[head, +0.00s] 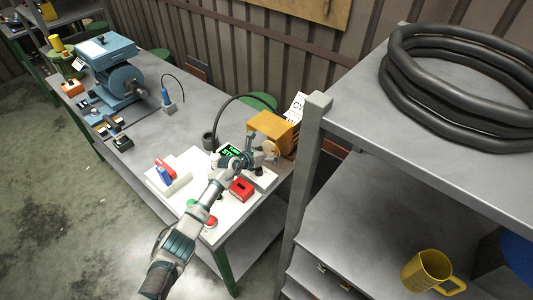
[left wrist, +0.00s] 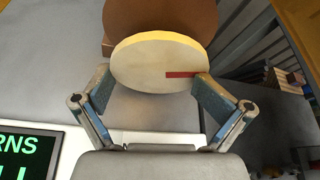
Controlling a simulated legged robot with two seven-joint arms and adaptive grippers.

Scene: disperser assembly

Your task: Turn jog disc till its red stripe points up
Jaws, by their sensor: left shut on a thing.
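The jog disc (left wrist: 150,62) is a pale cream round disc with a yellowish rim, in the upper middle of the left wrist view. Its red stripe (left wrist: 181,74) runs from near the middle to the right edge, pointing right in that view. In the head view the disc (head: 271,151) is small, in front of an orange box, and its stripe cannot be made out. My left gripper (left wrist: 153,84) has one finger at each side of the disc and is shut on it. It also shows in the head view (head: 262,156). My right gripper is not in view.
The orange box (head: 272,130) stands behind the disc. A display with green text (left wrist: 28,156) is at the lower left in the wrist view. A red box (head: 241,189) and a red button (head: 210,222) sit near my arm. A grey shelf post (head: 305,170) rises at right.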

